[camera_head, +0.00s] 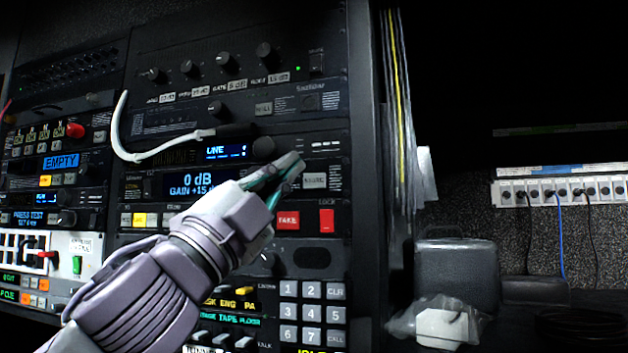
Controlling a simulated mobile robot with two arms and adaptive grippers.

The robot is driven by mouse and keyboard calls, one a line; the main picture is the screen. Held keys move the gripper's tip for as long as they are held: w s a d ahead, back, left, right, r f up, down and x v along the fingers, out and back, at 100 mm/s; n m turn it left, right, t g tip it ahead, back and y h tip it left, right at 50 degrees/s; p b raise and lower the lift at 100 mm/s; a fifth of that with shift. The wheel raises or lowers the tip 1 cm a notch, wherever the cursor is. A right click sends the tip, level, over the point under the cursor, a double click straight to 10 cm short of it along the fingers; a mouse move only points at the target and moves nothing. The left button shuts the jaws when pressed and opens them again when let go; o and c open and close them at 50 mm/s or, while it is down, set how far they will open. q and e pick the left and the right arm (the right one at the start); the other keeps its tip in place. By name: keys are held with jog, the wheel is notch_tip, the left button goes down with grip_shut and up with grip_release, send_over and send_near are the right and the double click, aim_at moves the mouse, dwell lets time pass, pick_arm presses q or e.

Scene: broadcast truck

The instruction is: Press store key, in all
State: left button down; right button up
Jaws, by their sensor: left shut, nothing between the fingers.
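My left gripper (290,169) reaches up from the lower left in front of the equipment rack. Its fingers are shut with nothing between them. The fingertips are just left of a pale grey key (315,181) on the panel whose display (190,184) reads "0 dB GAIN +15". The key's lettering is too small to read surely, so I cannot tell if it is the store key. I cannot tell whether the fingertips touch the panel. The hand and wrist hide part of that panel. My right gripper is not in view.
Below are a red "FAKE" key (288,220), a red "LOCK" key (326,220) and a number keypad (311,313). A white cable (160,151) loops across the panels above. To the right stand a grey case (457,270) and a patch strip (560,191) with cables.

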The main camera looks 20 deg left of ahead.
aim_at(304, 181)
pick_arm(q)
jog(key=shift+w+d, duration=0.1)
jog(key=shift+w, duration=3.7)
jog(key=shift+w, duration=0.1)
jog(key=shift+w+p, duration=0.3)
jog(key=shift+w, duration=0.35)
jog(key=shift+s, duration=0.75)
jog(key=s, duration=0.5)
